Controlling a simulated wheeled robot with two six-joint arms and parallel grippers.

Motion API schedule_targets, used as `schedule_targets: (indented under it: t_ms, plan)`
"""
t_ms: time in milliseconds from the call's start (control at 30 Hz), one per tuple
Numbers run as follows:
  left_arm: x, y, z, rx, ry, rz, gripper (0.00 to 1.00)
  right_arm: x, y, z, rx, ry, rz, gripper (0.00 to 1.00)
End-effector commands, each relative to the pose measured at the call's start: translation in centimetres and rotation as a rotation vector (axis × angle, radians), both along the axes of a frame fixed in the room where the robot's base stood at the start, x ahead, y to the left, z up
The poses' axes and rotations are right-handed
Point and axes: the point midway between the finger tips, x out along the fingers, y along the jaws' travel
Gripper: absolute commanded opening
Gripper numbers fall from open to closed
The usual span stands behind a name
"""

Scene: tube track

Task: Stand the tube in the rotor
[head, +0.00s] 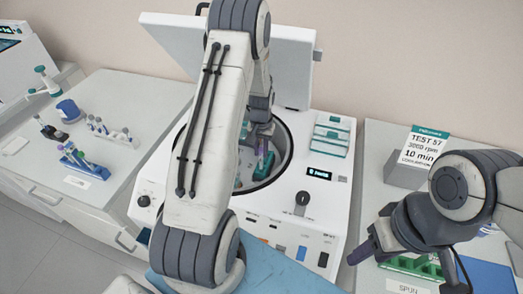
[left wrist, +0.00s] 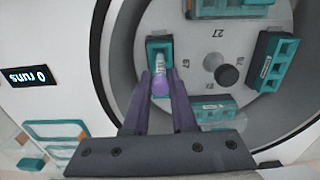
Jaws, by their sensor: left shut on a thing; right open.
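The tube (left wrist: 160,82) has a purple cap and a clear body with a pale label. My left gripper, in the left wrist view (left wrist: 160,86), is shut on it near the cap. The tube's far end is at a teal bucket (left wrist: 153,44) of the grey rotor (left wrist: 200,50); I cannot tell how deep it sits. In the head view, my left gripper (head: 258,132) reaches down into the open centrifuge (head: 310,215), and my arm hides much of the bowl. My right gripper (head: 378,246) is open at the lower right, over a rack.
More teal buckets, one of them (left wrist: 275,62) at the right, sit around the rotor's dark central knob (left wrist: 227,74). The raised lid (head: 290,65) stands behind. Tube racks (head: 85,165) are on the left bench. A "TEST 57" sign (head: 425,150) stands right; a green rack (head: 415,266) lies below.

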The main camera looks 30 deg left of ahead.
Motion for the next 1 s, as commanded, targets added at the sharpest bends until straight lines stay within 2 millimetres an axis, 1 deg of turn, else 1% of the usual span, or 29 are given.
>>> schedule_targets:
  t_ms: [167,533,1000]
  plan:
    - [0.0,0.0,-0.1,0.0,0.0,0.0,0.0,0.0,0.0,-0.1,0.0,0.0,0.0,0.5]
    - [0.0,0.0,-1.2,0.0,0.0,0.0,0.0,0.0,0.0,-0.9,0.0,0.0,0.0,0.5]
    - [0.0,0.0,-1.3,0.0,0.0,0.0,0.0,0.0,0.0,-1.0,0.0,0.0,0.0,0.5]
